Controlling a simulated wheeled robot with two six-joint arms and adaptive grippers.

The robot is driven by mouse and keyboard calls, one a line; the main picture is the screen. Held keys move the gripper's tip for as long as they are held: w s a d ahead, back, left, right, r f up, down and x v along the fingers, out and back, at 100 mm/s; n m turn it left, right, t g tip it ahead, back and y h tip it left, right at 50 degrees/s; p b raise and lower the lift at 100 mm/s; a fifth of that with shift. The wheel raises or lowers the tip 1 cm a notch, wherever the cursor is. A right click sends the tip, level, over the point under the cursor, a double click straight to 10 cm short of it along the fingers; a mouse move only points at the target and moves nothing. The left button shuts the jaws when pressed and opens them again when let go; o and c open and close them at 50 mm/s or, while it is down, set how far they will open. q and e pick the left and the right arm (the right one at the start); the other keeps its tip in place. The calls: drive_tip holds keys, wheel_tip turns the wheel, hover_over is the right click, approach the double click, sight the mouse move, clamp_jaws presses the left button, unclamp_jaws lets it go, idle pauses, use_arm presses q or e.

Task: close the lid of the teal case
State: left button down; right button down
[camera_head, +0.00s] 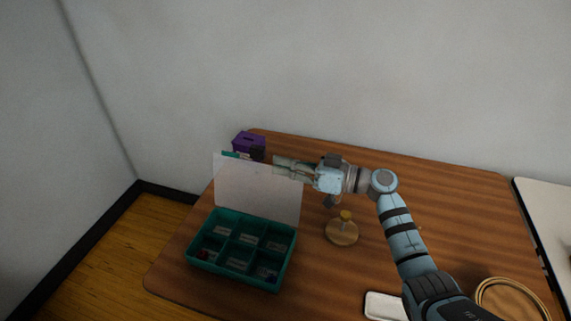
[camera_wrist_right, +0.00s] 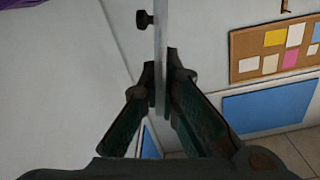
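The teal case (camera_head: 212,257) stands on the wooden table, with several compartments holding labels and small bits. Its clear lid (camera_head: 255,190) stands up from the back edge, nearly upright. My right gripper (camera_head: 284,168) is at the lid's upper right part. In the right wrist view, a thin pale strip, the lid seen edge-on (camera_wrist_right: 161,50), runs between the two fingertips (camera_wrist_right: 161,85), which look closed on it. A dark knob (camera_wrist_right: 145,20) sticks out from its left face. My left gripper is not in view.
A purple box (camera_head: 249,141) stands behind the lid. A round wooden base with a yellow-topped peg (camera_head: 342,233) is right of the case. A white tray (camera_head: 384,306) and a round wooden hoop (camera_head: 481,298) lie near the front right. The table between is mostly clear.

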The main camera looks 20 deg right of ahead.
idle(0.3)
drive_tip(key=shift+s+a+r+p, duration=0.15)
drive_tip(key=shift+s+r+p, duration=0.1)
drive_tip(key=shift+p, duration=0.35)
drive_tip(key=s+a+n+p, duration=0.5)
drive_tip(key=s+p, duration=0.3)
drive_tip(key=p, duration=0.3)
drive_tip(key=shift+s+a+f+n, duration=0.15)
drive_tip(key=shift+a+f+n, duration=0.15)
drive_tip(key=shift+f, duration=0.15)
